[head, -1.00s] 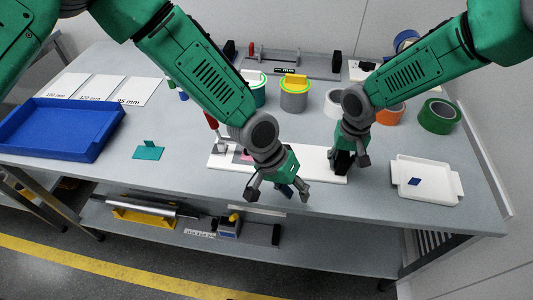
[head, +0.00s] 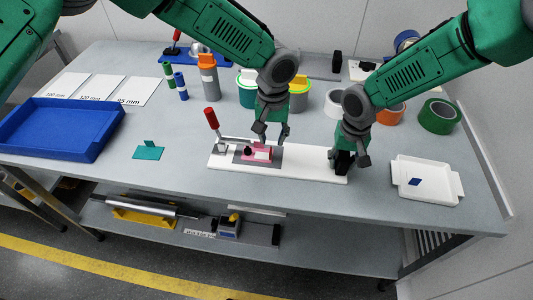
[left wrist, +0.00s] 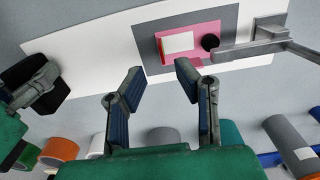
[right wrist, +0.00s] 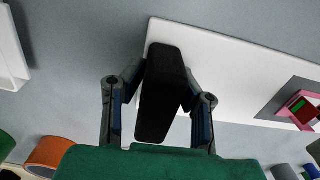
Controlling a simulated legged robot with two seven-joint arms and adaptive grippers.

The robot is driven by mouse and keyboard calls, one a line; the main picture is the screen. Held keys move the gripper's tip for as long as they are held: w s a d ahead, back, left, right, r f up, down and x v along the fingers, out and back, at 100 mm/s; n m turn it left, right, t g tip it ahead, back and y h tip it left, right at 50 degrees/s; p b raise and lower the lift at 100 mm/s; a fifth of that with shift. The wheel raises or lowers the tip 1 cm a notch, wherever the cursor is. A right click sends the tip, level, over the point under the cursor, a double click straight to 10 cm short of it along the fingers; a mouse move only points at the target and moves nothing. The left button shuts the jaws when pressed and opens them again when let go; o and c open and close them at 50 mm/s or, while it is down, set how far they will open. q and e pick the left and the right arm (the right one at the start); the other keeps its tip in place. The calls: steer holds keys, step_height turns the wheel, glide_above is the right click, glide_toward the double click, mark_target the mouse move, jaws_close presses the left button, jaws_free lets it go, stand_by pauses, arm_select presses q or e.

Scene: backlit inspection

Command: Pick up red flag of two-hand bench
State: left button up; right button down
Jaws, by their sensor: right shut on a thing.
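The two-hand bench is a white board (head: 310,170) with a red-handled clamp (head: 212,120) at its left, a grey patch and a pink plate (head: 250,157). On the plate sits a small pale-topped block with a red edge (left wrist: 178,43); a red piece (right wrist: 303,112) there in the right wrist view may be the red flag, but I cannot be sure. My left gripper (head: 271,134) is open and empty, just behind the pink plate. My right gripper (right wrist: 160,75) is shut on a black block (right wrist: 158,100) at the board's right end.
A blue tray (head: 105,143) is at left and a white tray (head: 435,193) at right. A teal piece (head: 148,153) lies left of the board. Canisters (head: 208,80) and tape rolls (head: 438,116) stand behind. The table in front of the board is clear.

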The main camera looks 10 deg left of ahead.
mark_target(263, 153)
arm_select(q)
step_height(263, 153, down, 6)
steer(key=shift+a+r, duration=0.15)
steer(key=shift+c, duration=0.4)
jaws_close()
